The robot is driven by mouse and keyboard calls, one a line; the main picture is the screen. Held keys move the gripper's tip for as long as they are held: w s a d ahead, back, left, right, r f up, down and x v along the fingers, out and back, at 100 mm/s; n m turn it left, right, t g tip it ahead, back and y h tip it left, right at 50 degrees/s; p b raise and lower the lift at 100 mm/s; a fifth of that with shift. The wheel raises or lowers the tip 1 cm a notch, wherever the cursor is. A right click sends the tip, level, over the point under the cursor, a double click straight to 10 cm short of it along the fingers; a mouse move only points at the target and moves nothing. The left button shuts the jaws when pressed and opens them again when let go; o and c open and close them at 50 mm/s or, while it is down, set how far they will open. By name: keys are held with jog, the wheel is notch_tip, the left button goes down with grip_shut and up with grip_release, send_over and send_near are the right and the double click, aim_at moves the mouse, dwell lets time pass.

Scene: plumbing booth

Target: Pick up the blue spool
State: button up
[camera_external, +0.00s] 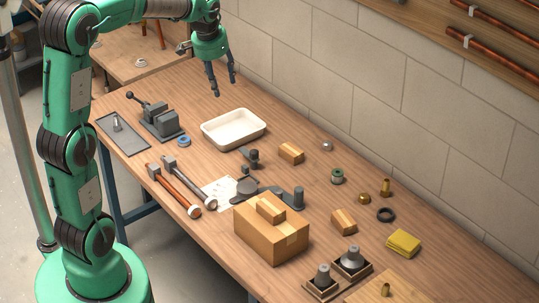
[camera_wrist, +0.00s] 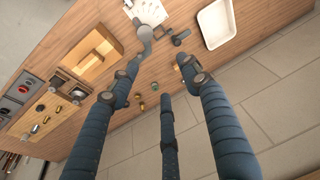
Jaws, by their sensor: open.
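The blue spool (camera_external: 183,140), a small blue ring-like piece, lies on the wooden workbench just right of the grey vise in the external view. I cannot make it out in the wrist view. My gripper (camera_external: 224,88) is open and empty, pointing down in the air over the far side of the bench, above and behind the white tray. It is well apart from the spool, up and to its right in the picture. The wrist view shows its dark fingers spread apart (camera_wrist: 158,88).
The grey vise (camera_external: 162,122) stands beside the spool. The white tray (camera_external: 234,142) is to its right; it also shows in the wrist view (camera_wrist: 203,17). A block wall bounds the bench's back.

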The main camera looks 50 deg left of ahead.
jog(key=w+a+f+p, duration=0.2)
jog(key=w+a+f, duration=0.4)
jog(key=a, duration=0.4)
jog(key=n+g+h+p, duration=0.1)
jog(key=n+g+p, duration=0.1)
jog(key=g+p, duration=0.15)
send_over(184, 136)
jog(key=s+d, duration=0.1)
notch_tip(184, 136, down, 25)
jog(key=shift+r+t, duration=0.2)
jog(key=shift+t, duration=0.25)
notch_tip(184, 136, down, 8)
jog(key=shift+f+p, duration=0.15)
jog(key=shift+p, duration=0.25)
jog(key=shift+f, duration=0.15)
jog(key=shift+f, duration=0.1)
jog(key=shift+d+f+p, duration=0.2)
jog(key=shift+f+p, duration=0.15)
jog(key=shift+f, duration=2.15)
